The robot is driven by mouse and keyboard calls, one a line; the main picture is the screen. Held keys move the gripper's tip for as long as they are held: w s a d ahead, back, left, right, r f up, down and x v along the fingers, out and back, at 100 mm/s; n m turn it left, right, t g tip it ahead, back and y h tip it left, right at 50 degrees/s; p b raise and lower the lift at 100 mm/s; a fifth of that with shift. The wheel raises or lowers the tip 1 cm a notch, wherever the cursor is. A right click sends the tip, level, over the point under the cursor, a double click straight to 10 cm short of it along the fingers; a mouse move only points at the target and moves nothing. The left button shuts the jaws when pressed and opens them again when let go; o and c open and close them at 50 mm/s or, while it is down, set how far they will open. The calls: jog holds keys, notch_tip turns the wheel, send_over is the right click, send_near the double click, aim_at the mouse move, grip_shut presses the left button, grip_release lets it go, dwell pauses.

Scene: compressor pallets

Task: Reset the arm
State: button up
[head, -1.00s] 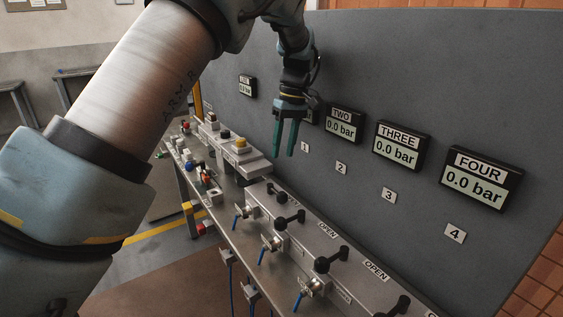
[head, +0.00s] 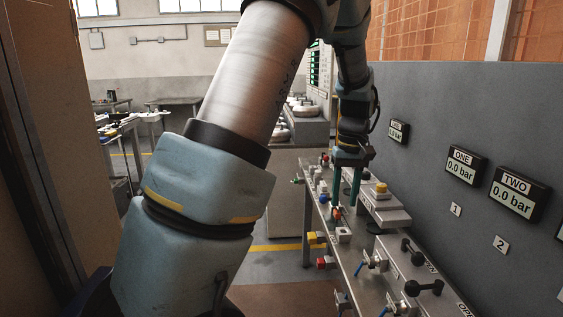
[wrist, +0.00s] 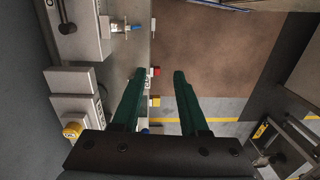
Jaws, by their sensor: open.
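My gripper (head: 346,190) hangs pointing down over the narrow metal bench in the head view, right of the picture's middle. Its two green fingers are apart with nothing between them. In the wrist view the open fingers (wrist: 157,75) show from above, with the bench edge and brown floor beyond them. My arm comes in from the lower left and bends down at the top. The fingertips appear close to the small fittings on the bench, but I cannot tell whether they touch.
The bench (head: 350,262) carries valves with black handles (head: 424,287), a yellow button (head: 381,188) and small coloured fittings. A grey panel (head: 440,125) with pressure displays ONE (head: 465,166) and TWO (head: 519,194), both reading 0.0 bar, stands at right. Open floor (head: 270,262) lies left of the bench.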

jog(key=s+a+f+t, duration=0.1)
jog(key=s+a, duration=0.4)
jog(key=a, duration=0.6)
jog(key=s+a+f+m+t, duration=0.1)
jog(key=s+a, duration=0.5)
jog(key=a, duration=0.6)
jog(key=shift+s+m+h, duration=0.25)
jog(key=shift+m+h, duration=0.05)
jog(key=shift+h, duration=0.1)
